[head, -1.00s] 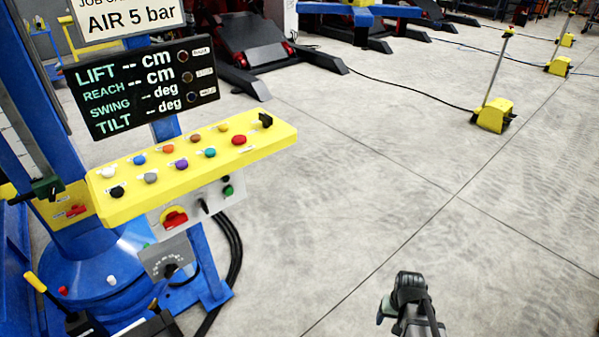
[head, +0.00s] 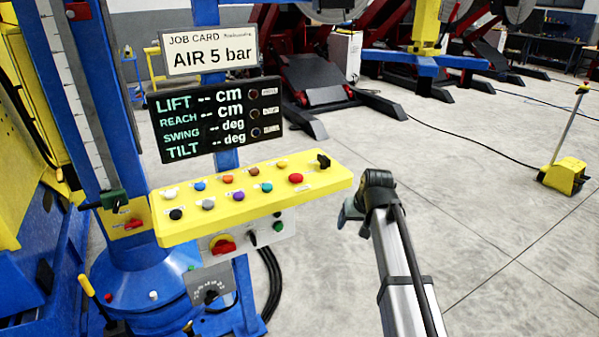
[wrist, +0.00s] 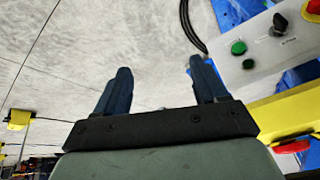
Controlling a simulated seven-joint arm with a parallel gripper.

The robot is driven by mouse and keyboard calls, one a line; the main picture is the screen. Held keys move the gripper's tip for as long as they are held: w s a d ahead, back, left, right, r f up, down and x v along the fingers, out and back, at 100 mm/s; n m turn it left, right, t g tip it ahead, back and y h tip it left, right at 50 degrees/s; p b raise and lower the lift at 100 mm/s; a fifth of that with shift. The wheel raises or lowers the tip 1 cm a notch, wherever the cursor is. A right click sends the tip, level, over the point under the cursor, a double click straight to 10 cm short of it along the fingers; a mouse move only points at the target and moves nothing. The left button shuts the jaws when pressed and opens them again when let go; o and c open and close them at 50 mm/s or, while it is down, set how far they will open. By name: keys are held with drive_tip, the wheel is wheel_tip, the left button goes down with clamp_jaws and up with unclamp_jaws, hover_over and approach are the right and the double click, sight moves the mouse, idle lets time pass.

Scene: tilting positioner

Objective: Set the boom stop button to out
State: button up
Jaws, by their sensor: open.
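A yellow button panel (head: 250,212) carries two rows of coloured buttons. A large red button (head: 296,178) sits near its right end; it also shows at the edge of the wrist view (wrist: 291,146). The small labels are unreadable, so I cannot tell which button is the boom stop, nor whether the red one is in or out. My gripper (head: 347,213) is just right of the panel, apart from it. In the wrist view my gripper (wrist: 161,68) has its two dark fingers spread with bare floor between them.
A black switch (head: 323,160) stands at the panel's right end. A dark display (head: 215,120) reads dashes. Open floor lies to the right.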

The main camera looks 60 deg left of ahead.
drive_tip(key=s+a+r+n+y, duration=0.1)
drive_tip(key=s+a+r, duration=0.1)
drive_tip(key=a+r, duration=0.45)
drive_tip(key=s+a+r+n, duration=0.1)
drive_tip(key=a+r+n, duration=0.15)
drive_tip(key=r, duration=0.75)
wheel_tip(320, 180, up, 8)
drive_tip(key=n+g+h, duration=0.2)
drive_tip(key=n+g, duration=0.2)
drive_tip(key=n, duration=0.7)
hover_over(297, 176)
drive_tip(key=w+d, duration=0.4)
drive_tip(key=x, duration=1.3)
drive_tip(key=shift+s+d+f, duration=0.1)
drive_tip(key=shift+d+f, duration=0.05)
drive_tip(key=shift+f, duration=0.3)
drive_tip(key=shift+c, duration=0.3)
clamp_jaws()
